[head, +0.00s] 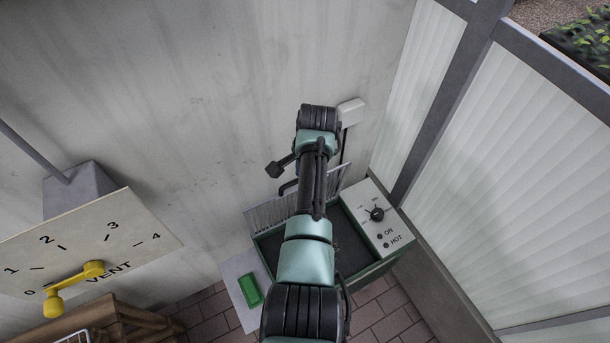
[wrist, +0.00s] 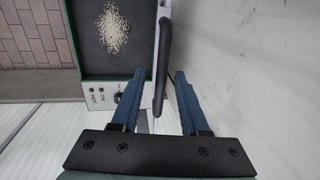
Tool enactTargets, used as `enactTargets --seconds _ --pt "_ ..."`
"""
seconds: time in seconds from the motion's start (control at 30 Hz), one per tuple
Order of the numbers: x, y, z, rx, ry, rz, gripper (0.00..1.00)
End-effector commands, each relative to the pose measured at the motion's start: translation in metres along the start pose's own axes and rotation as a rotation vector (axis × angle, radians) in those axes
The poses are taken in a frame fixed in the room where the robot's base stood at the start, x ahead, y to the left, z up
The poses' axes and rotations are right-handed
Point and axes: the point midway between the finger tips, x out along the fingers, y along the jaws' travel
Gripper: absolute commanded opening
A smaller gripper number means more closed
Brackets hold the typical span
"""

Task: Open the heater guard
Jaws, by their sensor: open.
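The heater (head: 375,268) is an open-topped green box by the wall, with a pale control panel (head: 372,215) on its right. Its guard (head: 268,213) is a grey grille standing raised along the wall side, leaving the box's dark inside uncovered. In the wrist view the guard (wrist: 162,12) shows nearly edge-on, with its black bar handle (wrist: 164,62) facing the wall. My gripper (wrist: 160,80) is open, its blue fingers on either side of the handle with gaps visible. In the head view my arm hides most of the gripper and part of the guard.
Pale grains (wrist: 112,30) lie on the heater's dark inside. A green block (head: 250,290) lies on a pale surface left of the heater. A vent panel (head: 95,245) with a yellow lever (head: 75,285) is at left. A white wall box (head: 351,111) and glazed panels (head: 520,170) are close by.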

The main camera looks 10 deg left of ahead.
Motion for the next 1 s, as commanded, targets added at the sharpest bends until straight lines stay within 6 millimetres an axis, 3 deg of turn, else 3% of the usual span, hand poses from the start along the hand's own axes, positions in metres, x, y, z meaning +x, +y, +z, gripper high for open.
enactTargets --seconds 0.37,0.8,1.0 --pt "-0.014 -0.001 -0.001 0.0 0.002 -0.003 0.45" --pt "-0.096 -0.001 -0.001 0.001 0.003 -0.005 0.45" --pt "-0.122 0.0 0.0 0.0 0.001 -0.002 0.45"
